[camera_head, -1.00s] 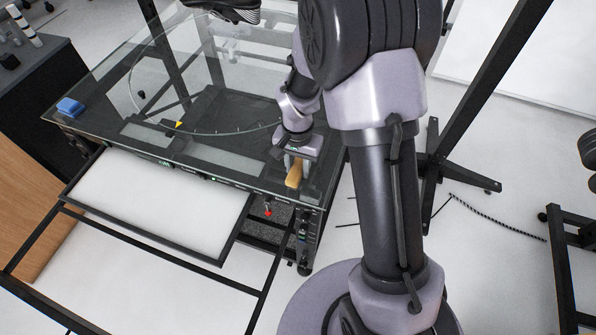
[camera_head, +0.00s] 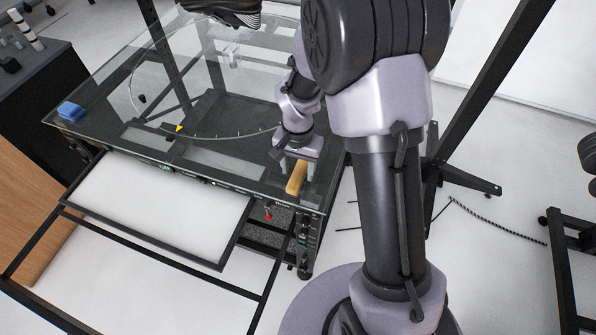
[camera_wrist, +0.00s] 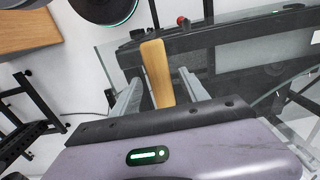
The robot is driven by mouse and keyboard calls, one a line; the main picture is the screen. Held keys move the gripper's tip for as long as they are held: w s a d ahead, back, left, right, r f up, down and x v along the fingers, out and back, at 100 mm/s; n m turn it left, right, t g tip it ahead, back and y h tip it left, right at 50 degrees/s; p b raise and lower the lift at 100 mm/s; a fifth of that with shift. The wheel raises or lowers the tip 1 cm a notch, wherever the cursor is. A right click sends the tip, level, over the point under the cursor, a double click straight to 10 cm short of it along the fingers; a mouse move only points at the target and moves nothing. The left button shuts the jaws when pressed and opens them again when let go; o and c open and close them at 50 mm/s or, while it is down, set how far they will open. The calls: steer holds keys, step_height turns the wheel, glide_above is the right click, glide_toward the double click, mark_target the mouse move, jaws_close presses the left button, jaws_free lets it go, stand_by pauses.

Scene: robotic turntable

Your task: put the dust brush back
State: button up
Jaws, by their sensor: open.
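The dust brush shows as a tan wooden piece (camera_head: 297,178) at the near right corner of the glass-topped turntable table (camera_head: 95,128). In the wrist view the wooden handle (camera_wrist: 157,72) lies between my two grey fingers, with a gap on each side. Its lower end and any bristles are hidden. My gripper (camera_head: 298,163) is open around the brush; in the wrist view its fingers (camera_wrist: 160,88) stand apart on either side of the handle.
A dark shoe (camera_head: 225,12) is at the back. A white panel (camera_head: 160,205) in a black frame juts from the front. A red knob (camera_head: 268,216) is below the near corner.

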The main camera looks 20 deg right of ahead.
step_height(320, 180, up, 10)
steer(key=p, duration=0.3)
step_height(320, 180, up, 8)
steer(key=t, duration=0.2)
glide_above(298, 174)
steer(key=s, duration=0.3)
steer(key=s+a+r+n+t+y, duration=0.1)
steer(key=s+a+r+t, duration=0.1)
steer(key=s+r, duration=0.3)
steer(key=s+a+r+n+t+y, duration=0.1)
steer(key=s+r, duration=0.4)
steer(key=s, duration=0.6)
steer(key=shift+a+r+n+t, duration=0.15)
steer(key=shift+a+n+t, duration=0.25)
